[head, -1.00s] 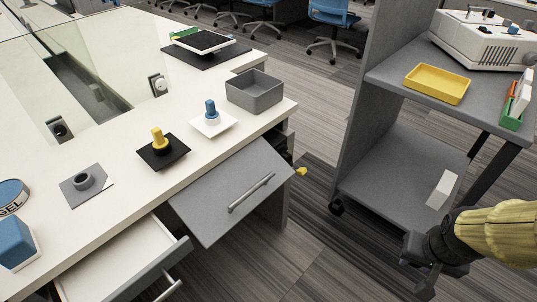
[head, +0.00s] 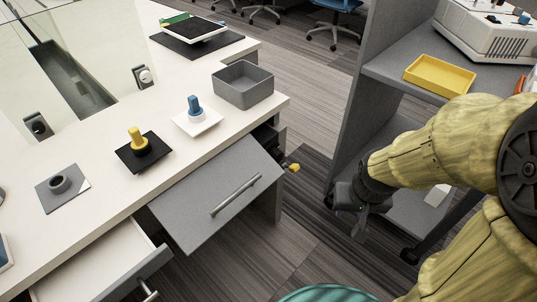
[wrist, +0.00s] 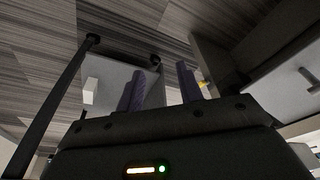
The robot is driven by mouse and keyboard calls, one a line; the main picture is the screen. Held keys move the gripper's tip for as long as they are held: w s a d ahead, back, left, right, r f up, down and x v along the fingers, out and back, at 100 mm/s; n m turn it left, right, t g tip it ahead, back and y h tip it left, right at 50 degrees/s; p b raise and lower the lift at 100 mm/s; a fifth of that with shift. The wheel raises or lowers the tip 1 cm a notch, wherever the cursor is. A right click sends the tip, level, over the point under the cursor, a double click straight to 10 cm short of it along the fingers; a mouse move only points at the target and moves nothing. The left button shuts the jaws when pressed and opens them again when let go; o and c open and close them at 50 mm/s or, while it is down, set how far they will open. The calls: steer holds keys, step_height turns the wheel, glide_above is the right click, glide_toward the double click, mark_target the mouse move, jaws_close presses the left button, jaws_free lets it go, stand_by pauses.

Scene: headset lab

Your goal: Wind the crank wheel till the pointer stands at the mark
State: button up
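A small yellow knob (head: 293,168) sticks out at the end of the desk, beside the grey drawer front. It may be the crank's handle; the wheel itself is mostly hidden behind the desk's end. I cannot make out a pointer or a mark. In the wrist view a small yellow spot (wrist: 204,85) shows just right of the fingers, probably the same knob. My gripper (head: 358,226) hangs right of and lower in the picture than the knob, apart from it, in front of the cart. In the wrist view its two dark fingers (wrist: 163,87) stand apart with nothing between them.
A grey cart (head: 385,65) with a yellow tray (head: 440,74) and a white machine (head: 490,30) stands at the right, close to my arm. The open drawer (head: 105,270) and tilted grey front (head: 215,195) jut from the desk (head: 95,195). Striped floor lies between.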

steer(key=o, duration=0.6)
steer(key=shift+w+d, duration=0.1)
steer(key=shift+w, duration=0.2)
steer(key=w+d+f+n+t+y+p, duration=0.1)
steer(key=w+f+n+t+p, duration=0.2)
steer(key=w, duration=0.7)
steer(key=w+d+f+n+t+y+p, duration=0.15)
steer(key=w+f+n, duration=0.25)
steer(key=w, duration=0.5)
steer(key=s+a+f+n+t+y+p, duration=0.3)
steer(key=a+f+y, duration=0.3)
steer(key=y, duration=0.5)
steer(key=shift+a+f+n+t+y+p, duration=0.35)
steer(key=shift+a+n+t+p, duration=0.15)
steer(key=shift+n+p, duration=0.35)
